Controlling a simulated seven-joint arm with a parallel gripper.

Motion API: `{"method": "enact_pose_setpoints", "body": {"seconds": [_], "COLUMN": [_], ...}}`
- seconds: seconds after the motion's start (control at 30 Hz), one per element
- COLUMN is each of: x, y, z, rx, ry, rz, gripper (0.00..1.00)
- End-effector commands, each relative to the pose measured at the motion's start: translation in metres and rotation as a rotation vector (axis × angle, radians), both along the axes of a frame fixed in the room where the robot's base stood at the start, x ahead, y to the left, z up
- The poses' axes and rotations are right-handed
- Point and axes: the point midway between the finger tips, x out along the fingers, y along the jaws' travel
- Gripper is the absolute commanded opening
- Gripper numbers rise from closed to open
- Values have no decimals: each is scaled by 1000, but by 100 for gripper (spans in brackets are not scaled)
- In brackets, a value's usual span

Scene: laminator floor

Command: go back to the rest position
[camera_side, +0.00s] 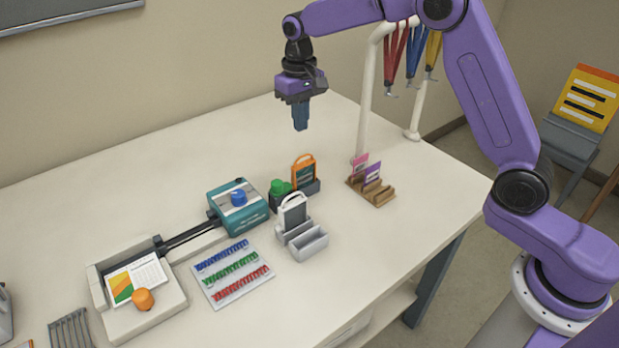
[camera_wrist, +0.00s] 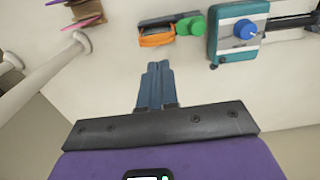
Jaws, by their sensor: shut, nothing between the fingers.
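My gripper (camera_side: 300,117) hangs in the air above the back part of the table, fingers pointing down. Its fingers are shut together with nothing between them. In the wrist view the gripper (camera_wrist: 157,70) shows at the centre, with bare table around the fingertips. It is apart from everything on the table.
Below stand a teal machine with a blue knob (camera_side: 238,197), an orange tag in a dark holder (camera_side: 304,172), a grey-white holder (camera_side: 309,243) and a wooden rack (camera_side: 372,190). A white stand (camera_side: 364,110) with hanging lanyards is right of my gripper. The table's back left is clear.

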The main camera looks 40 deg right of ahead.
Motion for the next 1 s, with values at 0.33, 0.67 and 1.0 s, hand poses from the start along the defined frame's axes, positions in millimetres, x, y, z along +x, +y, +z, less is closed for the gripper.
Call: {"method": "enact_pose_setpoints", "body": {"seconds": [0.33, 0.67, 1.0], "x": [-55, -155, -266], "y": [21, 28, 3], "z": [16, 28, 27], "rx": [2, 6, 11], "ry": [-6, -13, -20], "rz": [173, 446, 729], "gripper": [0, 0, 0]}}
